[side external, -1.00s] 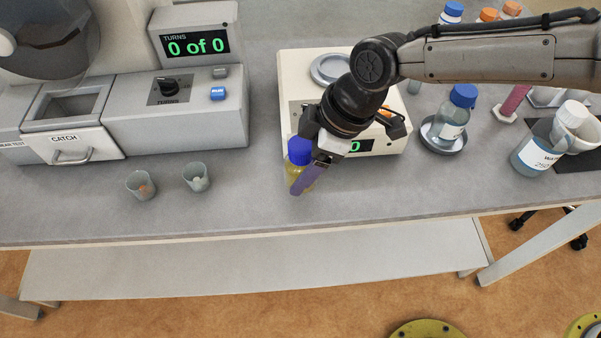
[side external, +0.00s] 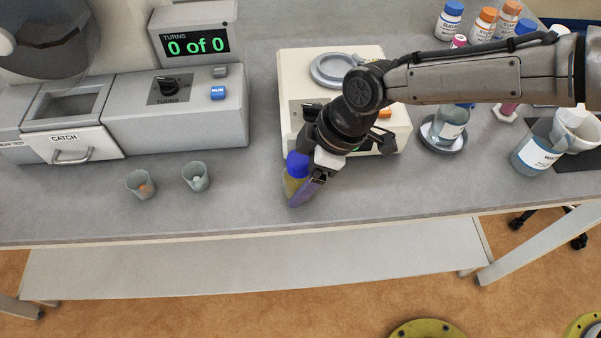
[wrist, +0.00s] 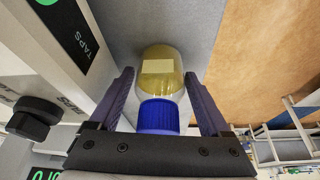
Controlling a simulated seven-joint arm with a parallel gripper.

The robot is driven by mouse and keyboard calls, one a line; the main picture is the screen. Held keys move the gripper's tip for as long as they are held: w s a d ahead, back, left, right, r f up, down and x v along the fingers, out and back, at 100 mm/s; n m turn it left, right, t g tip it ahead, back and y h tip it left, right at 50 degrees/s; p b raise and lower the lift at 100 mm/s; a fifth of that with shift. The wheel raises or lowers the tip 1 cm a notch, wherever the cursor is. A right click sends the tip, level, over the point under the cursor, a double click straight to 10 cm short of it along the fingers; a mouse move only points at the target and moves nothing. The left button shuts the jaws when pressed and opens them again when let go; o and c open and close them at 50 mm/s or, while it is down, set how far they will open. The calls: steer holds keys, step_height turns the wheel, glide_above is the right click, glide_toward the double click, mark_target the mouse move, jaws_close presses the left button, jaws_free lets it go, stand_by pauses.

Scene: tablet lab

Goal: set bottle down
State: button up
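The bottle (side external: 291,187) holds yellow liquid and has a blue cap. It is at the front of the grey bench, just in front of the cream instrument, and leans slightly in the side view. My gripper (side external: 303,190) is around it, and a purple finger hides part of it.
The cream instrument (side external: 292,75) stands behind my gripper. Two small cups (side external: 196,178) stand left, before the grey counter with the catch drawer (side external: 70,148). A bottle in a round dish (side external: 444,150) and a beaker (side external: 533,158) stand right. Bench around the held bottle is clear.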

steer(key=shift+r, duration=0.1)
steer(key=v, duration=1.2)
steer(key=s+d+r+m+t, duration=0.1)
steer(key=d+r+m, duration=0.15)
steer(key=d, duration=0.55)
steer(key=s+d+r+m+t+h, duration=0.1)
steer(key=d+r+m, duration=0.15)
steer(key=d, duration=0.65)
steer(key=s+d+r+m+t, duration=0.1)
steer(key=d+r+m, duration=0.15)
steer(key=d, duration=0.55)
steer(key=s+d+f+m+t+h, duration=0.2)
steer(key=s+d+m, duration=0.6)
steer(key=s+d, duration=0.7)
step_height(320, 180, down, 2)
steer(key=shift+s+d+m+h, duration=0.3)
steer(key=shift+d+h, duration=0.4)
steer(key=shift+d, duration=0.5)
